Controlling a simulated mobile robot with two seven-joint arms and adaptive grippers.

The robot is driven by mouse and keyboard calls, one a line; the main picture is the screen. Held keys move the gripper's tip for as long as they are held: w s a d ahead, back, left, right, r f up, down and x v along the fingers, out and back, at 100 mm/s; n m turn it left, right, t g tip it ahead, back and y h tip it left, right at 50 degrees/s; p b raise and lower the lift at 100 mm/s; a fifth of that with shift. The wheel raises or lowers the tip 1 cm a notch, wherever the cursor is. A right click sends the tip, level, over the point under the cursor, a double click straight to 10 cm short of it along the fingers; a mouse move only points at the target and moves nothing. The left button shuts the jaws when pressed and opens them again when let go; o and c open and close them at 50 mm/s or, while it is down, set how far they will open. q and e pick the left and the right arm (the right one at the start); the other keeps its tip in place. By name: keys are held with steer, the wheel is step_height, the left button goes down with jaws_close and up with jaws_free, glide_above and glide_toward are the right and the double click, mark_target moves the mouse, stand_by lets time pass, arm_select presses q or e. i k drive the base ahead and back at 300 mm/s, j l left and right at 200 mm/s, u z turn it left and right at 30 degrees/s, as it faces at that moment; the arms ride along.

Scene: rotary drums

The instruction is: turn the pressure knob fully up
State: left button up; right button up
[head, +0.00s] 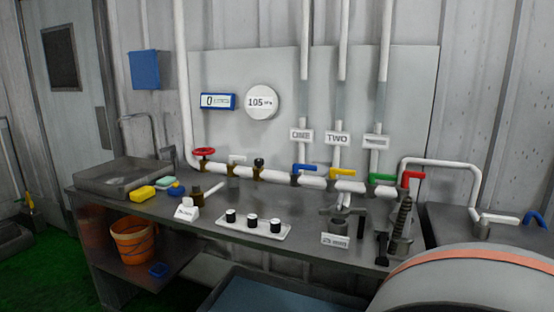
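I cannot tell for certain which part is the pressure knob. A small black knob (258,163) sits on a brass fitting on the white pipe along the wall, right of a red handwheel (204,152). A round white gauge (262,101) on the wall panel above reads about 105, with a small unit I cannot read surely. A blue-framed display (218,101) beside it shows 0. Neither of my grippers shows in the head view.
Blue (305,168), yellow (343,171), green (383,178) and red (412,176) valve handles line the pipe. A large grey drum (470,283) with an orange band fills the lower right. A sink (125,174) and orange bucket (134,241) are at left.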

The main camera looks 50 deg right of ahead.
mark_target(259, 163)
steer(key=i+j+z, duration=0.2)
steer(key=z, duration=0.25)
steer(key=i+j+z, duration=0.35)
steer(key=z, duration=0.15)
steer(key=i+j+z, duration=0.25)
steer(key=j+z, duration=0.2)
steer(key=i+j+z, duration=0.15)
steer(key=j+z, duration=0.3)
